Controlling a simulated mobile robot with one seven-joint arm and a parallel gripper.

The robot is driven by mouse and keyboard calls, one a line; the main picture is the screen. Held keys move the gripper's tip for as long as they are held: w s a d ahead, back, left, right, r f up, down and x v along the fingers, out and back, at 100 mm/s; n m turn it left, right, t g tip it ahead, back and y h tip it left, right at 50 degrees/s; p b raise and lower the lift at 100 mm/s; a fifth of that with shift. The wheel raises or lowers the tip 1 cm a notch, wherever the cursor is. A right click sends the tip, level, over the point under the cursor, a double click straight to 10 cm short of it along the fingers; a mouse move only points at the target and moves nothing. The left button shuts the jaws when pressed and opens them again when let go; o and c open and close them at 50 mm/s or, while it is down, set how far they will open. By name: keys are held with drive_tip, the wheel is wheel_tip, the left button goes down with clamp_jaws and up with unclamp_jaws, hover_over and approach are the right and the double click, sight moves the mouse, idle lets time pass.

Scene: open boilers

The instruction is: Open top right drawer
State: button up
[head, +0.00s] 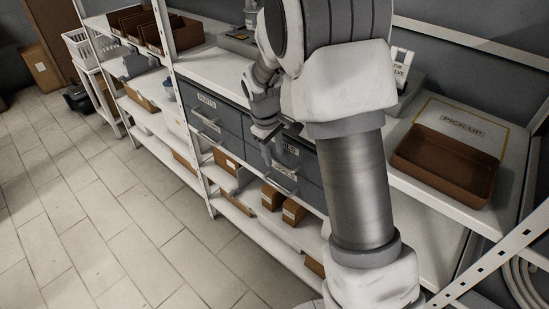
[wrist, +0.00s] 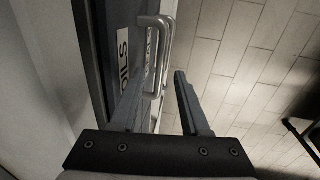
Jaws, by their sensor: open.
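The grey drawer unit (head: 231,137) sits under the counter in the head view, in two columns. The top right drawer (head: 314,158) is largely hidden behind my arm; part of its label shows. My gripper (head: 279,150) is in front of the right column. In the wrist view my gripper (wrist: 160,73) is open, its two fingers apart and empty. A metal bar handle (wrist: 166,45) on a drawer front passes between the fingers in the picture; I cannot tell whether they reach around it. A label reading "OILS" (wrist: 123,44) is beside it. The drawers look shut.
A brown tray (head: 446,166) stands on the counter at right by a "PICK UP" sign. Brown boxes (head: 292,212) lie on the low shelf under the drawers. White shelf posts (head: 181,100) stand left of the unit. The tiled floor (head: 85,215) in front is clear.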

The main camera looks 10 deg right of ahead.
drive_tip(key=shift+w+d+f, duration=0.1)
drive_tip(key=shift+d+f, duration=0.05)
drive_tip(key=shift+f, duration=0.75)
drive_tip(key=shift+c, duration=0.3)
clamp_jaws()
idle(0.6)
